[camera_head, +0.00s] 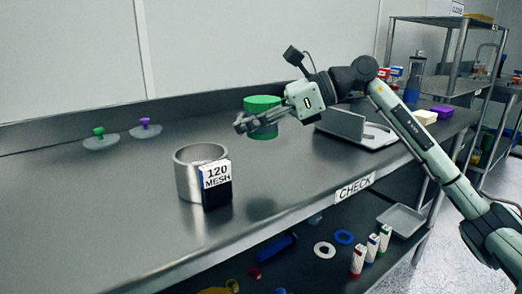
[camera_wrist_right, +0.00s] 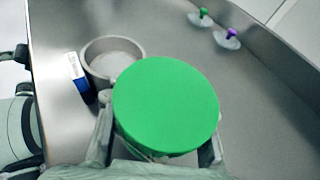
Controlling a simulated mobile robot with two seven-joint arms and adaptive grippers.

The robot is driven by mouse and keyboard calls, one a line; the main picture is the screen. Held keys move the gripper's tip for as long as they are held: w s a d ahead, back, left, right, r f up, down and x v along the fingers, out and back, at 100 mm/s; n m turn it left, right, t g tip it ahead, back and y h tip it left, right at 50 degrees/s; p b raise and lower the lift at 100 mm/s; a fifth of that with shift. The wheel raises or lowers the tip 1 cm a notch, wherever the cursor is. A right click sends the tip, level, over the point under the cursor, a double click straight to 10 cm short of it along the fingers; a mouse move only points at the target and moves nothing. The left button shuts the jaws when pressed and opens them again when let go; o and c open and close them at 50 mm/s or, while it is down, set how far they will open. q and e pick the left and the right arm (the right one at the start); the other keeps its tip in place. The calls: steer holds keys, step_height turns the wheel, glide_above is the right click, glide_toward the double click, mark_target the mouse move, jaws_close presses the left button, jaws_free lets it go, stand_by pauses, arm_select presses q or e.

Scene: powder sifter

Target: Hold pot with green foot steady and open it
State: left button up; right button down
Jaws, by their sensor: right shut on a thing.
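The green pot (camera_head: 262,103) is between the fingers of my right gripper (camera_head: 258,124), which is shut around its side. The pot looks upright and held above the table, with a faint green reflection below it. In the right wrist view, its round green top face (camera_wrist_right: 166,105) fills the middle, with the right gripper's fingers (camera_wrist_right: 160,140) on either side. The face looks closed; I cannot tell whether it is a lid or a foot. My left gripper does not show in the head view.
A metal sieve ring (camera_head: 187,178) with a "120 MESH" tag (camera_head: 216,180) stands left of the pot. Two clear lids with green (camera_head: 98,131) and purple (camera_head: 146,122) knobs lie at the back. A grey device (camera_head: 342,124) is behind my right arm. The front middle of the table is clear.

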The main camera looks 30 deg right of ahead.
glide_above(259, 160)
step_height(259, 160, down, 3)
steer(key=shift+s+a+f, duration=0.1)
steer(key=shift+f, duration=0.05)
step_height(259, 160, down, 4)
steer(key=shift+r, duration=0.15)
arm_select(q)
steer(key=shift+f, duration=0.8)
arm_select(e)
steer(key=shift+f, duration=0.25)
steer(key=shift+f, duration=0.1)
steer(key=c, duration=1.4)
jaws_free()
steer(key=o, duration=0.5)
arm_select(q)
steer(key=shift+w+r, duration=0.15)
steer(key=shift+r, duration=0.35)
arm_select(e)
steer(key=shift+o, duration=0.2)
